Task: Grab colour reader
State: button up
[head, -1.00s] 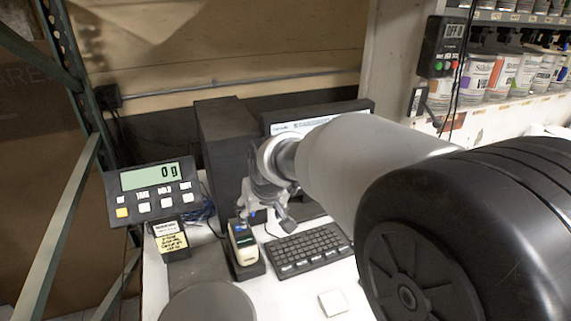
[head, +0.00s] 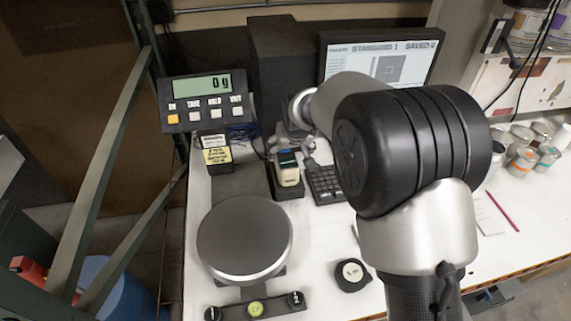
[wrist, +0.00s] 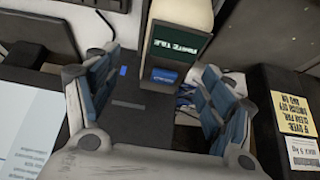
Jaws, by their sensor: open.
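The colour reader (head: 288,173) is a small cream handheld device with a dark screen. It stands in a black cradle (head: 289,191) between the scale and the keyboard. In the wrist view the reader (wrist: 178,47) shows its dark green screen with white text and a blue patch below it. My gripper (head: 291,143) is at the reader's upper end. In the wrist view my gripper (wrist: 157,88) is open, with one blue-padded finger left and one right of the reader's line. Whether either finger touches it cannot be told.
A scale with a round plate (head: 245,236) stands front left, and its display (head: 208,99) reads 0 g behind. A monitor (head: 380,60) and black box (head: 286,65) stand behind. A keyboard (head: 325,183) is right of the reader. A tape measure (head: 351,274) lies in front.

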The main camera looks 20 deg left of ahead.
aim_at(286, 155)
jog(key=x, duration=0.1)
jog(key=b+x, duration=0.1)
jog(key=x, duration=0.1)
jog(key=s+x, duration=0.1)
jog(key=x, duration=0.1)
jog(key=shift+w+a+f, duration=0.1)
jog(key=shift+a+f, duration=0.1)
jog(key=shift+f, duration=0.1)
jog(key=shift+r, duration=0.1)
jog(key=c, duration=1.6)
jog(key=shift+r, duration=0.1)
jog(key=shift+c, duration=0.4)
